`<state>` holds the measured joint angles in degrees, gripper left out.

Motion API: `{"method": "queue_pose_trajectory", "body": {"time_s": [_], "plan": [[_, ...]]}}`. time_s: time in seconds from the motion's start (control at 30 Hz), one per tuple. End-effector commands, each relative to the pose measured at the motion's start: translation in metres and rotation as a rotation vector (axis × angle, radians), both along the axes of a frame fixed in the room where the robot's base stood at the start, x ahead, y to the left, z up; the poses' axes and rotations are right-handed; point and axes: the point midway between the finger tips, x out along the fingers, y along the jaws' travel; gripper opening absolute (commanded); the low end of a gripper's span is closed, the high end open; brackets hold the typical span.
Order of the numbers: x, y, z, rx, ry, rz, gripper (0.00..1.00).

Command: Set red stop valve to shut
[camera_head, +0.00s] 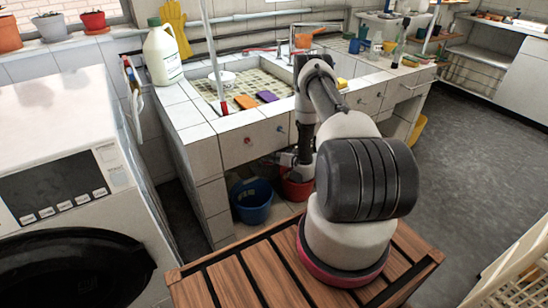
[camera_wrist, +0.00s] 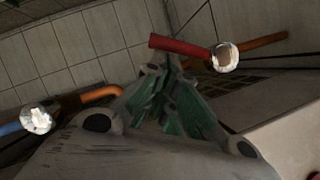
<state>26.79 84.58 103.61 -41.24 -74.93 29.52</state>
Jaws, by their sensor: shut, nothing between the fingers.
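The red stop valve shows in the wrist view as a red lever (camera_wrist: 180,46) with a pale metal hub (camera_wrist: 225,57) on a copper pipe. The lever points left from the hub, roughly in line with the pipe stub on the right. My gripper (camera_wrist: 168,72) has green finger pads and is shut and empty. Its tips are just below the lever in the picture; I cannot tell whether they touch it. In the head view my arm reaches under the tiled sink (camera_head: 238,148), and the valve is hidden there.
A second valve with a blue lever (camera_wrist: 10,128) and pale hub (camera_wrist: 37,119) is at left in the wrist view. A blue bucket (camera_head: 252,203) and a red bucket (camera_head: 296,190) stand under the sink. A washing machine (camera_head: 60,160) is at left.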

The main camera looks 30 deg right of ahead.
Motion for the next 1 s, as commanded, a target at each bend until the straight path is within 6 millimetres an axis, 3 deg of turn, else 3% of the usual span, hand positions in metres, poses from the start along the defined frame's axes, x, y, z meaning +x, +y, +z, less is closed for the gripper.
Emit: {"method": "queue_pose_trajectory", "body": {"time_s": [0.73,1.0], "plan": [[-0.001,0.012,-0.047,0.643,0.023,0.0,0.0],[-0.001,0.022,-0.058,0.634,0.022,0.001,0.0]]}}
